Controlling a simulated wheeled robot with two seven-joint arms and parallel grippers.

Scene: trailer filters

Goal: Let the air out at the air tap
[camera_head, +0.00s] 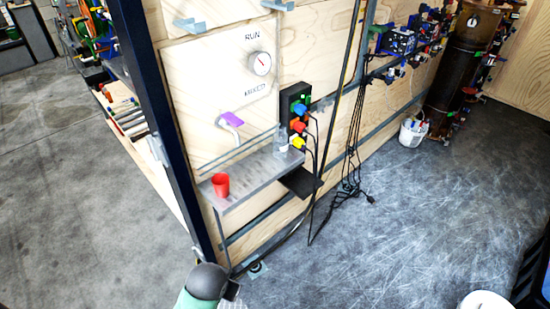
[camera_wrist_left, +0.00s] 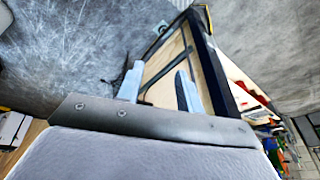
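A tap with a purple handle (camera_head: 230,119) sticks out of the plywood wall panel, above a narrow grey metal shelf (camera_head: 255,174). I cannot read a label that names it as the air tap. A round dial gauge (camera_head: 260,64) is above it, beside the word RUN; its needle is too small to read. My left gripper (camera_wrist_left: 158,86) shows in the left wrist view with its two pale fingers apart and nothing between them. It points toward the floor and the panel's lower end, clear of the tap. My right gripper is not in view.
A red cup (camera_head: 221,185) and a clear bottle (camera_head: 282,139) stand on the shelf. A black block with coloured plugs (camera_head: 297,122) is to the right, with cables hanging to the floor. A dark blue post (camera_head: 160,110) edges the panel. The grey floor (camera_head: 400,220) in front is mostly clear.

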